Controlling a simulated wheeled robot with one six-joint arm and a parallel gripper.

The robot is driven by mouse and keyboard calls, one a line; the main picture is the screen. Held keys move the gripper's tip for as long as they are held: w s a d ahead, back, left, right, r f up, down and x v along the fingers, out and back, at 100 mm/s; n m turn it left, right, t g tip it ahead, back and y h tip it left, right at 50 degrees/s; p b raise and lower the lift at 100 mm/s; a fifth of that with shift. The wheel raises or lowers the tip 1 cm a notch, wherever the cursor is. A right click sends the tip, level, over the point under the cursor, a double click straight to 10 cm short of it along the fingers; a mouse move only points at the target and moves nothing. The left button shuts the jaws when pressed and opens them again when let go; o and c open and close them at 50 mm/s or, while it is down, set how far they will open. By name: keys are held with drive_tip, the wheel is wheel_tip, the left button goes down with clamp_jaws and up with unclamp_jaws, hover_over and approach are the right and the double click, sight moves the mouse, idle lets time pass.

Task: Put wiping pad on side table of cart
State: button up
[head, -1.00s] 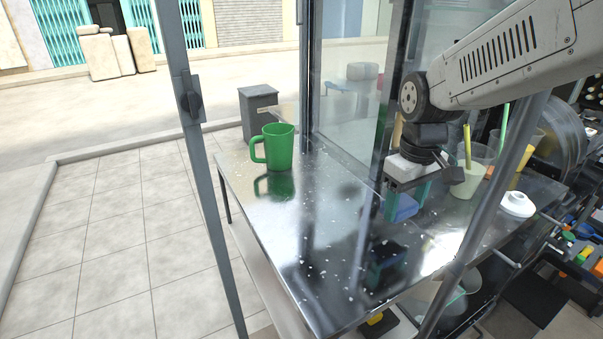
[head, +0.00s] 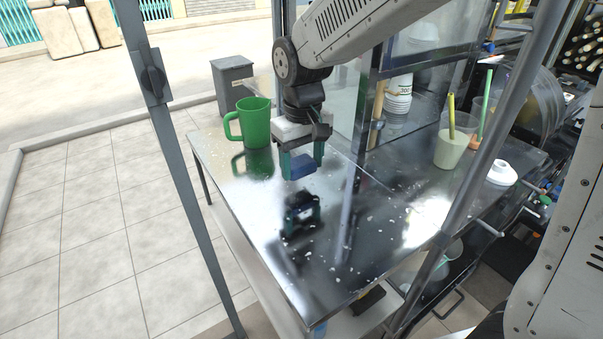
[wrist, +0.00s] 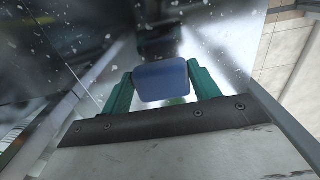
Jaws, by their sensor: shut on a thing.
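The wiping pad (head: 298,166) is a small blue block. My gripper (head: 301,165) is shut on it and holds it above the shiny metal side table (head: 270,230) of the cart, with a gap between pad and surface. In the wrist view the blue pad (wrist: 161,80) sits between the two green fingers. The pad and fingers are mirrored in the tabletop below. The gripper is to the right of a green mug (head: 254,122) standing near the table's far left part.
A glass-panelled frame stands along the table's back. To the right are a cup of pale liquid (head: 455,140) and a white lid-like object (head: 502,173). A grey post (head: 160,110) rises at the left. The table's front middle holds only scattered light flecks.

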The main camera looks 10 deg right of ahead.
sight(301, 176)
drive_tip(key=shift+a+f, duration=0.1)
drive_tip(key=shift+f, duration=1.65)
drive_tip(key=shift+f, duration=0.1)
drive_tip(key=o, duration=1)
drive_tip(key=shift+f, duration=0.1)
drive_tip(key=shift+c, duration=0.2)
